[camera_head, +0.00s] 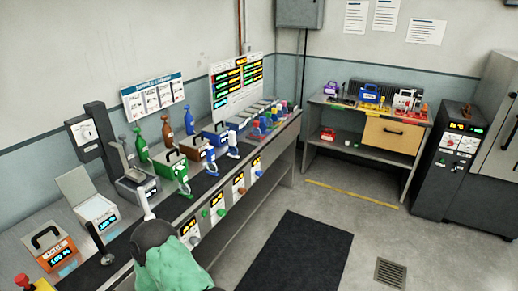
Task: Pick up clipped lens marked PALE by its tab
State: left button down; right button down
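I cannot make out a clipped lens marked PALE or its tab; labels at this distance are too small to read. The long bench (215,184) along the left wall carries several devices and small containers. A green case with a handle (173,170) stands near its middle, with a brown case (196,146) and a blue case (215,133) behind it. Neither of my grippers can be made out in this view.
A dark-topped green shape (175,264) at the bottom hides part of the bench front. A shelf table (340,145) with colored cases stands at the back, beside a black cabinet (436,185). A dark mat (297,255) lies on open floor.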

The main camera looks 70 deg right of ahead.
aim_at(233, 150)
jog(key=z, duration=2.05)
jog(key=i+l+z, duration=0.1)
jog(key=z, duration=0.3)
jog(key=i+z, duration=0.25)
jog(key=z, duration=0.2)
jog(key=i, duration=1.3)
jog(key=i+u, duration=0.1)
jog(key=i, duration=1.2)
jog(key=i+l, duration=0.2)
jog(key=i, duration=1.15)
jog(key=u, duration=0.5)
jog(key=i+u, duration=0.1)
jog(key=u, duration=0.4)
jog(key=l+u, duration=0.1)
jog(key=u, duration=0.35)
jog(key=i+l+u, duration=0.1)
jog(key=u, duration=0.4)
